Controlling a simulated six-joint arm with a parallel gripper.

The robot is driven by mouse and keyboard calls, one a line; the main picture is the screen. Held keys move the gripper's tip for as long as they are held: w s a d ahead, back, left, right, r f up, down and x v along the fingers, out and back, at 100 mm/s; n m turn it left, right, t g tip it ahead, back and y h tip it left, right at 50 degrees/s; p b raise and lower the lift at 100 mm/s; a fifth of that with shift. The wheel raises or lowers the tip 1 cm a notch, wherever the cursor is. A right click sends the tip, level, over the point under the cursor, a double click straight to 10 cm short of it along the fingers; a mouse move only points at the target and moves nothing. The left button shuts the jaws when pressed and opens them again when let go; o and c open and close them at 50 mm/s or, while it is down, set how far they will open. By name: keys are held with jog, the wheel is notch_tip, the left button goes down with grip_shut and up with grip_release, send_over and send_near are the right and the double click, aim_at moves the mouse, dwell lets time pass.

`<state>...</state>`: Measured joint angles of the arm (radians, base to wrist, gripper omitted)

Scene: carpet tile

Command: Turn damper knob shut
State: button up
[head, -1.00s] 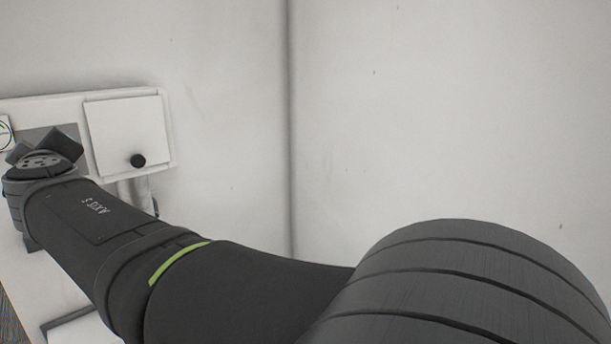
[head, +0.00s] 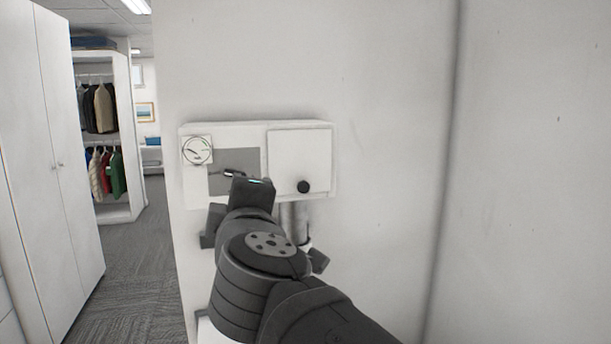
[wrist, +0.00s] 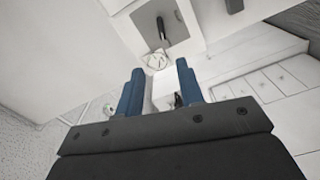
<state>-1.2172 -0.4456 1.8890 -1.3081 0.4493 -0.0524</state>
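A white wall panel (head: 255,128) is in the head view. A small dark lever-like knob (head: 234,174) sits on its grey plate (head: 222,186). In the wrist view the knob (wrist: 162,28) shows as a dark bar on the grey plate (wrist: 176,26), beyond the fingertips. My gripper (wrist: 160,68) has its two blue fingers spread apart, with nothing held between them. It is apart from the knob. In the head view my wrist stands in front of the panel and hides the fingers.
A pipe (head: 297,222) runs below. A white cabinet (head: 48,150) and a clothes rack (head: 102,140) stand left, beyond open carpet.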

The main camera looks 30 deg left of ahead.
jog(key=x, duration=1.6)
jog(key=shift+w+a+f, duration=0.2)
jog(key=shift+w, duration=0.05)
